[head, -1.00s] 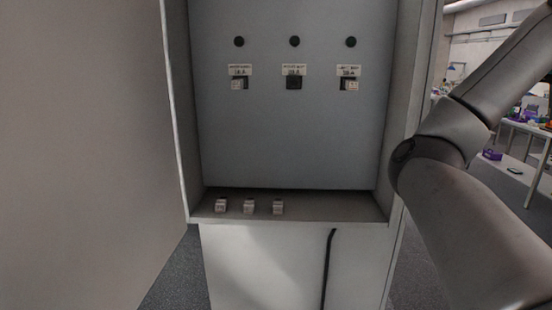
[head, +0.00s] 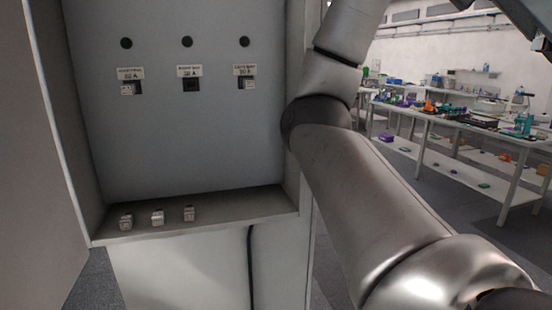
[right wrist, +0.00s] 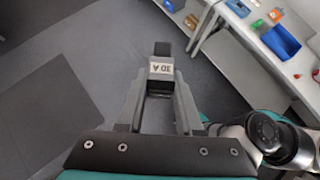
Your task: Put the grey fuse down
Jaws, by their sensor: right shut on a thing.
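The grey fuse (right wrist: 161,85) shows in the right wrist view, with a pale label reading 30 A, upside down in the picture, and dark ends. My right gripper (right wrist: 160,93) is shut on it, one finger on each side, and holds it in the air above the floor. The fuse and the right gripper are out of the head view, where only my right arm shows. My left gripper is in neither view.
The open cabinet (head: 170,150) has three labelled sockets; the middle one (head: 190,85) looks dark and empty, the outer two hold pale fuses. Cluttered workbenches (head: 460,125) stand at right.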

